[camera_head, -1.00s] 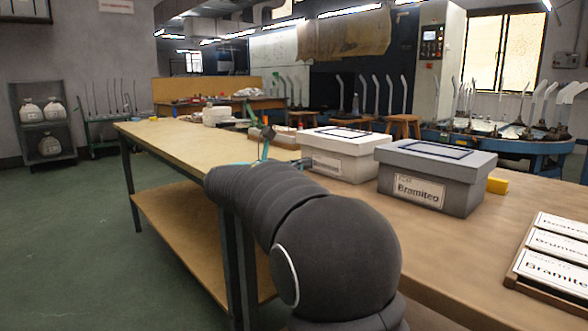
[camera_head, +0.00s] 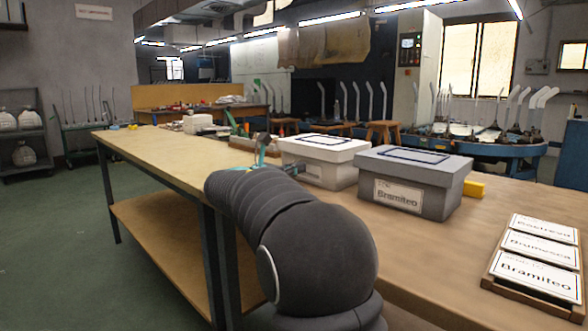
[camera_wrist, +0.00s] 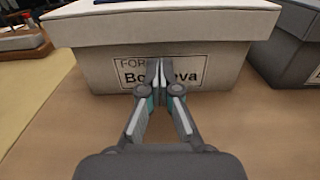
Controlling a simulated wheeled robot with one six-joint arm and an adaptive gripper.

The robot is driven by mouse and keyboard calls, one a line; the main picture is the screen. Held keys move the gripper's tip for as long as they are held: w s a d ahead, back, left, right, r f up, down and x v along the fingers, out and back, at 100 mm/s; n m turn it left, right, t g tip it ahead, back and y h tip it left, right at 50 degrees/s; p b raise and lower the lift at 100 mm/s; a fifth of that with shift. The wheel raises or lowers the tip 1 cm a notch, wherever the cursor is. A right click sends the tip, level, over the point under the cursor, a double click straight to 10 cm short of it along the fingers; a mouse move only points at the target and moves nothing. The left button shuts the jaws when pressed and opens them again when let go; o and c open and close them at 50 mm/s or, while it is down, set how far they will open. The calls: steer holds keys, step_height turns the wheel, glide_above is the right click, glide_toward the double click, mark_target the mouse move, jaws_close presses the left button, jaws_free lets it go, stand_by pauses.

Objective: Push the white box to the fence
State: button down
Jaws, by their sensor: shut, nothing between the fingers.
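The white box (camera_head: 320,172) stands upright with its lid on, on the wooden table. In the wrist view its front face (camera_wrist: 103,72) carries a label (camera_wrist: 132,66) starting "FOR", with the name partly covered by my fingers. My gripper (camera_wrist: 160,68) is shut and empty, its fingertips at the middle of that label. They touch the face or are very close; I cannot tell which. In the head view my arm hides most of the gripper, left of the box. I cannot clearly make out a fence.
A grey box (camera_head: 440,200) labelled Bramiteo stands close to the right of the white box. A yellow block (camera_head: 474,188) lies beside it. A rack of name cards (camera_head: 490,284) lies at the right. A tool tray (camera_wrist: 20,41) is left of the white box.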

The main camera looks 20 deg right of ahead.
steer(key=shift+p+x, duration=1.4)
steer(key=shift+x, duration=2.55)
steer(key=shift+v, duration=3.05)
steer(key=shift+s, duration=0.1)
